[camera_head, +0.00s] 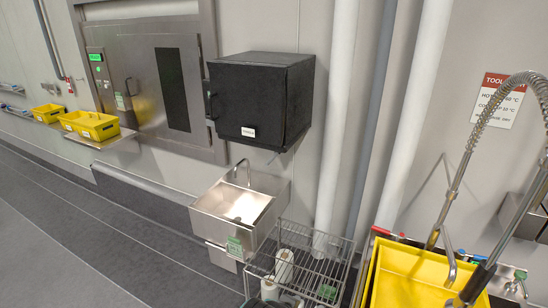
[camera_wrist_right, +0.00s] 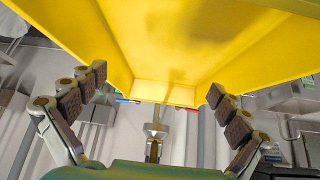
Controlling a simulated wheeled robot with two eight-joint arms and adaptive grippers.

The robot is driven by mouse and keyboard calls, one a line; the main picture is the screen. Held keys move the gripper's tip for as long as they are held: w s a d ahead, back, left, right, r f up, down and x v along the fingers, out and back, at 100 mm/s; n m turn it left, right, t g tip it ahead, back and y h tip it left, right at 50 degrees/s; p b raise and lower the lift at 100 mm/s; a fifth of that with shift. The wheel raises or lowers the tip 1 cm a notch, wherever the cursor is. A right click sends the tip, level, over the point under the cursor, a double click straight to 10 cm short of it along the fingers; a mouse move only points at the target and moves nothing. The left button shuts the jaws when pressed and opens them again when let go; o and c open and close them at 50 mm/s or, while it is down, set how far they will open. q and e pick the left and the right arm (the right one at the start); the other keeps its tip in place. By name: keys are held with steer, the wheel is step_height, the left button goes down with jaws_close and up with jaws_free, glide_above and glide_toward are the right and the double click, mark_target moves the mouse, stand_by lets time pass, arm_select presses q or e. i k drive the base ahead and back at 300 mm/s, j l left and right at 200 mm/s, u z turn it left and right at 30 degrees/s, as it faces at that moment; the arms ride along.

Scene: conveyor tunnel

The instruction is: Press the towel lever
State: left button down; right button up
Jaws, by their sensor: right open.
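The black towel dispenser box (camera_head: 262,97) hangs on the wall above a steel sink, in the middle of the head view. A small white label (camera_head: 248,132) is on its front. A dark handle-like part (camera_head: 209,103) shows at its left side; I cannot tell for sure whether it is the towel lever. A bit of pale material shows under the box. My right gripper (camera_wrist_right: 156,98) is in the right wrist view only, open and empty, its two jointed fingers wide apart. The dispenser is not recognisable there. My left gripper is in neither view.
The steel sink (camera_head: 243,205) stands below the dispenser, beside a wire rack (camera_head: 300,262) holding white rolls. A yellow bin (camera_head: 410,275) and a spray hose (camera_head: 462,165) are at right. The yellow bin (camera_wrist_right: 190,40) looms close over my right fingers. Floor at left is clear.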

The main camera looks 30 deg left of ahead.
mark_target(276, 153)
steer(key=j+u, duration=0.15)
steer(key=j, duration=0.4)
steer(key=i+j+u, duration=0.15)
steer(key=j, duration=0.3)
steer(key=i+j+u, duration=0.15)
steer(key=j, duration=0.25)
steer(key=i+j+u, duration=0.1)
steer(key=i+j, duration=0.2)
steer(key=i+j+u, duration=0.2)
steer(key=i, duration=0.25)
